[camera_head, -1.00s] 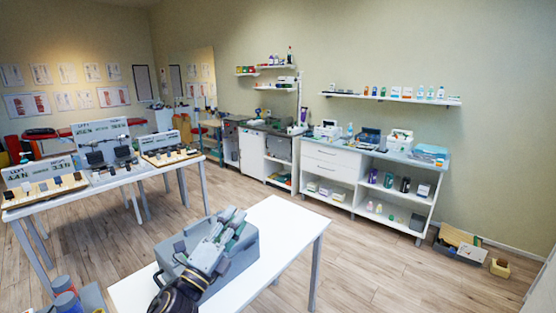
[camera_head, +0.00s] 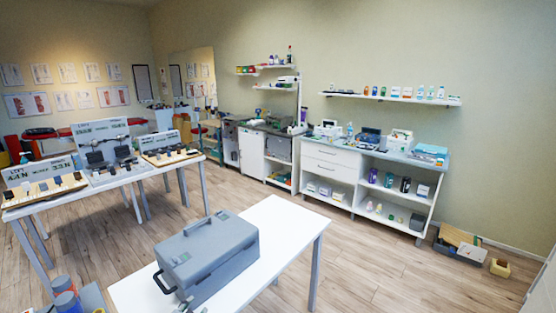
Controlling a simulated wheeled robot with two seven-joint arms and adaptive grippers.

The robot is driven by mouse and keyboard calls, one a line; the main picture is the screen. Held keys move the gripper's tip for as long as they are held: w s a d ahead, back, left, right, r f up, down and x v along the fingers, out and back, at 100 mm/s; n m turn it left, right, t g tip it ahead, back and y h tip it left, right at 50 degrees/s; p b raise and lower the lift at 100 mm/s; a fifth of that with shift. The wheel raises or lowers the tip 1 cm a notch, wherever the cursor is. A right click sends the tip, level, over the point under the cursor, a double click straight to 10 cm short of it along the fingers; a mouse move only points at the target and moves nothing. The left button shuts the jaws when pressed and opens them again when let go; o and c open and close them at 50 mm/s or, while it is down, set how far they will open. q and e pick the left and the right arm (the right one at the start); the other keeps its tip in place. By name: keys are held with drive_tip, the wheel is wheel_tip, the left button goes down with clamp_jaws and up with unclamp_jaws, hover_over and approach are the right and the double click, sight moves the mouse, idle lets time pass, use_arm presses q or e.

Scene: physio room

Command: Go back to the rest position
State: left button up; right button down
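A grey case (camera_head: 208,258) stands on the white table (camera_head: 285,225) in front of me. Its lid looks shut, with a handle on top and a dark handle on its left side. A small part of what looks like my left gripper (camera_head: 187,304) shows at the bottom edge, in front of the case and apart from its top. Most of that gripper is cut off, so its opening does not show. My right gripper is not in view.
Another table (camera_head: 110,180) with display boards and small devices is at the left. White shelving (camera_head: 370,182) lines the back wall. Wooden floor is free to the right of the white table.

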use_arm(q)
drive_tip(key=s+f+n+g+h, duration=0.1)
drive_tip(key=s+f+n+g, duration=0.3)
drive_tip(key=s, duration=0.4)
drive_tip(key=s+f+n+g, duration=0.1)
drive_tip(key=s+f+g, duration=0.3)
drive_tip(key=s+f, duration=0.3)
drive_tip(key=s+f+g, duration=0.1)
drive_tip(key=s+f, duration=0.1)
drive_tip(key=f, duration=1.4)
drive_tip(key=s+f, duration=0.2)
drive_tip(key=f, duration=1.5)
drive_tip(key=s+a+f+g, duration=0.1)
drive_tip(key=s+a+f, duration=0.2)
drive_tip(key=s+f, duration=1.5)
drive_tip(key=s, duration=0.4)
drive_tip(key=shift+a+f, duration=0.2)
drive_tip(key=shift+f, duration=0.2)
